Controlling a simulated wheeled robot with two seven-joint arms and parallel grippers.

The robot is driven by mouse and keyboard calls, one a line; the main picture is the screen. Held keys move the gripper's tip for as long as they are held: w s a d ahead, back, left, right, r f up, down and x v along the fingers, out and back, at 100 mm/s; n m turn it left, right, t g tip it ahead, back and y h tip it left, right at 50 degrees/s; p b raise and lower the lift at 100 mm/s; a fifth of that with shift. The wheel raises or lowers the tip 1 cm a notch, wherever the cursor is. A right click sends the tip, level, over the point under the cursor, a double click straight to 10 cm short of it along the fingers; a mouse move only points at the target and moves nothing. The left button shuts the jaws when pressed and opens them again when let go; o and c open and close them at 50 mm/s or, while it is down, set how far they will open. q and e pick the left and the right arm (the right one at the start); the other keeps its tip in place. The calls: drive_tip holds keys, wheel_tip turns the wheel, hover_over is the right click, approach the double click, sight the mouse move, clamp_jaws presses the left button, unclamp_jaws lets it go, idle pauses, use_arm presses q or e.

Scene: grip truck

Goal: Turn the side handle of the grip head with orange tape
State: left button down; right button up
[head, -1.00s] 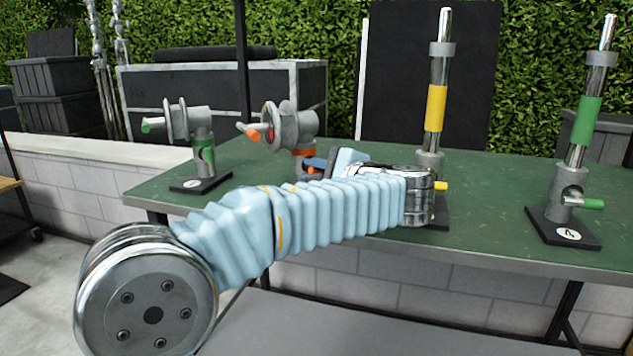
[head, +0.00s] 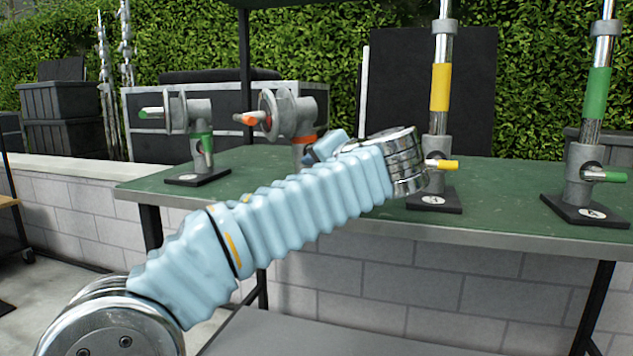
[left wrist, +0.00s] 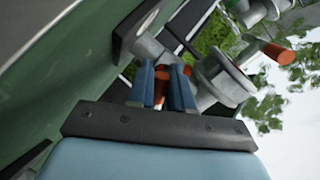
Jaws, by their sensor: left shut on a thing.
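The grip head with orange tape (head: 292,113) stands upright at the middle back of the green table, an orange band low on its post. Its orange-tipped upper handle (head: 250,118) points left and also shows in the left wrist view (left wrist: 278,53). My left gripper (head: 325,147) is at the post near the band, partly hidden by my arm. In the left wrist view its two blue fingers (left wrist: 168,86) are shut on a short orange piece (left wrist: 160,88), which looks like the side handle. The grip head's base is hidden in the head view. My right gripper is not in view.
A grip head with green tape (head: 190,125) stands on the table (head: 500,215) at left. Poles with yellow tape (head: 440,88) and green tape (head: 597,93) stand at right, each with a side handle. Dark cases and a hedge are behind.

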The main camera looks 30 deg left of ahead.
use_arm(q)
drive_tip(key=shift+w+f+n+t+b, duration=0.1)
drive_tip(key=shift+f+n+t+b, duration=0.2)
drive_tip(key=shift+f+n+b, duration=0.35)
drive_tip(key=shift+w+d+r+n+t+b, duration=0.1)
drive_tip(key=shift+r+n+t+b, duration=0.05)
drive_tip(key=shift+n+b, duration=0.45)
drive_tip(key=shift+w+d+r+n+t+b, duration=0.1)
drive_tip(key=shift+n+t+b, duration=0.05)
drive_tip(key=shift+n+b, duration=0.4)
drive_tip(key=shift+a, duration=0.1)
drive_tip(key=c, duration=1.2)
unclamp_jaws()
drive_tip(key=shift+o, duration=0.2)
drive_tip(key=p+v, duration=0.1)
drive_tip(key=v, duration=1.3)
drive_tip(key=shift+a+r, duration=0.15)
drive_tip(key=shift+r, duration=0.1)
